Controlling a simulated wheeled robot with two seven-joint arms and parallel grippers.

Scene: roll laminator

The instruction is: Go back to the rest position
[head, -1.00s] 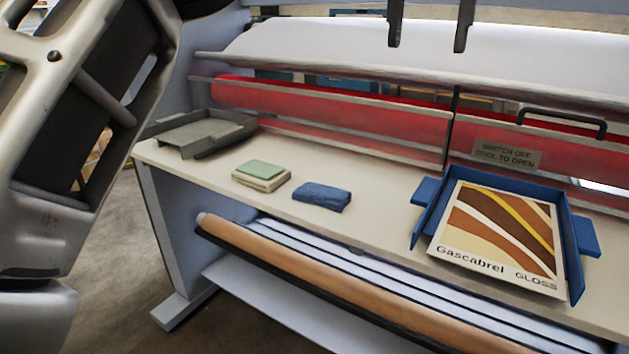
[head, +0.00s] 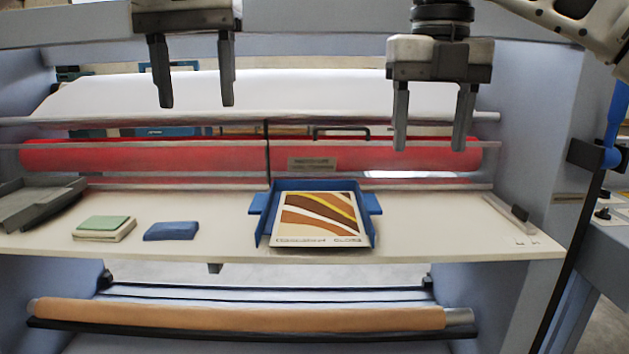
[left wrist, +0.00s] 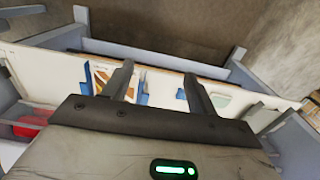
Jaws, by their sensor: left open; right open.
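My left gripper (head: 197,98) is open and empty at the upper left of the head view, in front of the white film and well above the shelf. Its open fingers (left wrist: 160,88) also show in the left wrist view, with nothing between them in grip. My right gripper (head: 434,142) is open and empty at the upper right, in front of the red roller (head: 220,156). Both grippers point down and touch nothing that I can see.
A blue tray (head: 264,218) holding a printed Gascabrel sheet (head: 318,222) sits mid-shelf. The shelf right of the blue tray (head: 440,225) is mostly clear.

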